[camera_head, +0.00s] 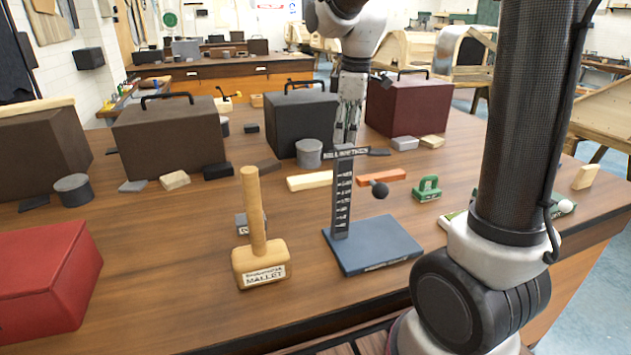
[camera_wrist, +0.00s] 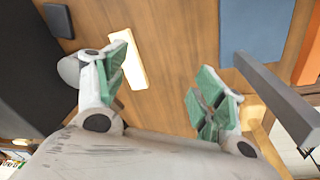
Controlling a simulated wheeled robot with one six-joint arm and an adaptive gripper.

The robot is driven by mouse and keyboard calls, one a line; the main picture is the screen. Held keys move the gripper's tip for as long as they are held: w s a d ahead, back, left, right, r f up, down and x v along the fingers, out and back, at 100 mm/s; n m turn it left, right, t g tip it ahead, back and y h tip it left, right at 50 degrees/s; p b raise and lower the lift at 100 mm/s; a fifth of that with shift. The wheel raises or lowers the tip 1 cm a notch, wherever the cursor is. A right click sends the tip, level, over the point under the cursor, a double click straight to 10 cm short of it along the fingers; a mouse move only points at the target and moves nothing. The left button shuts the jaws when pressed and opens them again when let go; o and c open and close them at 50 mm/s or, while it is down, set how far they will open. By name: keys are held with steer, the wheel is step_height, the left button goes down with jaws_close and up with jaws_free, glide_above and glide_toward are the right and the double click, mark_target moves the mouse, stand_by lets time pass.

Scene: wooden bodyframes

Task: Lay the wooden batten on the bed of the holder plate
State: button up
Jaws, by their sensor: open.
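The wooden batten (camera_head: 309,181) is a short, pale bar lying flat on the table, in front of a grey round tin. In the wrist view the batten (camera_wrist: 125,58) shows beyond my left-hand finger, which overlaps its near end. My gripper (camera_head: 347,136) points down above the table, behind the upright scale. In the wrist view its green-padded fingers (camera_wrist: 160,88) are wide apart with nothing between them. A flat blue plate (camera_head: 385,245) with a dark upright scale may be the holder plate.
A wooden mallet (camera_head: 262,262) stands left of the blue plate. The dark upright scale (camera_head: 342,205) rises close to my gripper. The grey tin (camera_head: 309,152), a black case (camera_head: 302,122) and a maroon case (camera_head: 408,105) stand near.

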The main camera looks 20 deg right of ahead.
mark_target(315, 177)
steer(key=w+a+f+n, duration=0.1)
steer(key=w+f+n, duration=0.1)
steer(key=w+f, duration=0.1)
steer(key=w+a+f+n+g, duration=0.1)
steer(key=w+a+f+n, duration=0.1)
steer(key=w+f, duration=0.1)
steer(key=w+a+f+n, duration=0.1)
steer(key=w+f, duration=0.2)
steer(key=w, duration=0.1)
steer(key=shift+w+a+n, duration=0.2)
steer(key=shift+w+n, duration=0.1)
steer(key=shift+n, duration=0.1)
steer(key=f, duration=0.5)
steer(key=w+f, duration=0.1)
steer(key=f, duration=0.2)
steer(key=shift+d+f, duration=0.1)
steer(key=shift+f, duration=0.15)
steer(key=c, duration=1.2)
